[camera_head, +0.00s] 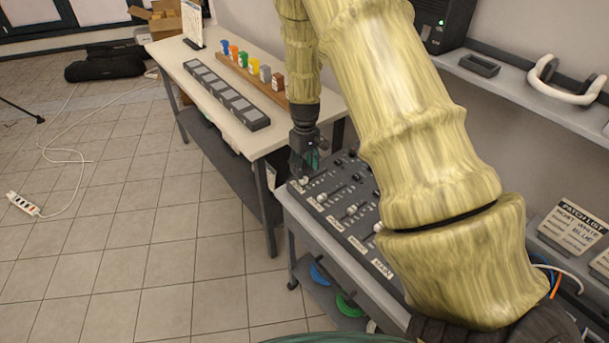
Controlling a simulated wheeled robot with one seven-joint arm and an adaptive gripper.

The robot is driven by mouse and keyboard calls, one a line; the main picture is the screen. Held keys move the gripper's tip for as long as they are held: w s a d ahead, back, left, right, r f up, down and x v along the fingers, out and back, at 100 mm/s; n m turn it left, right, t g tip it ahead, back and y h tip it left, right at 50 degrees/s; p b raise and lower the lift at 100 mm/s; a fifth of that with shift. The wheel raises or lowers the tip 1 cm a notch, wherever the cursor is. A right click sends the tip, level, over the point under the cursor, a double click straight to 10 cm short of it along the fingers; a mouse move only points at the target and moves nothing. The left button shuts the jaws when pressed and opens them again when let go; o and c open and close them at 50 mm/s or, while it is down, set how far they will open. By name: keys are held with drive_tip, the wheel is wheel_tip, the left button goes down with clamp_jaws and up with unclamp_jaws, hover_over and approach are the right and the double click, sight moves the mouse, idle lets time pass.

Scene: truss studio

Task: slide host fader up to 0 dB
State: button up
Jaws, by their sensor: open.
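A dark mixer (335,217) with several white fader caps and white labels lies on a cart right of the long table. The labels near its front edge are small; one reads MAIN, and I cannot clearly read which one says HOST. My gripper (305,172) is open and points down over the mixer's far left end, close to a white fader cap (303,182). I cannot tell whether the fingers touch that cap or sit around it. My arm hides the right part of the mixer.
A long white table (170,50) holds a row of grey boxes (226,95) and a wooden rack (235,68) with colored items. A shelf (530,98) at right carries headphones (565,80). A patch list card (573,228) stands at right. A power strip (22,204) lies on the open floor.

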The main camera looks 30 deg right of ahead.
sight(305, 179)
drive_tip(key=shift+f+p, duration=0.85)
drive_tip(key=shift+f, duration=1.85)
clamp_jaws()
